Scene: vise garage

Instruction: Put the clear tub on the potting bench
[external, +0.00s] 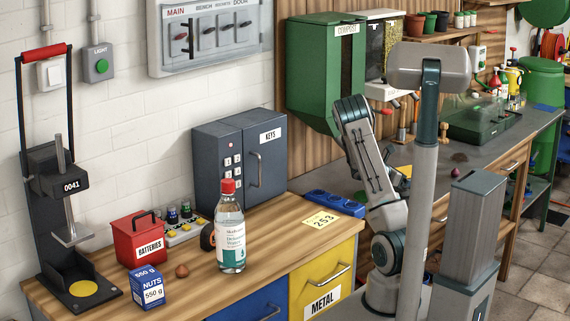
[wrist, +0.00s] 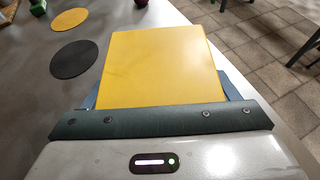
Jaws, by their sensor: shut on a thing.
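My gripper (wrist: 160,98) is shut on a square thing with a flat, plain yellow top (wrist: 160,65) in the wrist view. Blue-grey finger parts show at its left and right sides. No clear walls show, so I cannot tell whether this is the clear tub. It is over or near the edge of a grey bench top, which also shows in the external view as the grey-topped bench (external: 484,160) with plant pots on a shelf above. In the external view my arm and column hide the gripper.
A yellow disc (wrist: 69,19) and a black disc (wrist: 71,59) lie on the grey top. A green tray (external: 478,122) stands further along. The wooden counter (external: 275,245) at left holds a bottle (external: 230,235) and a blue box (external: 147,288). Tiled floor (wrist: 262,50) lies to the right.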

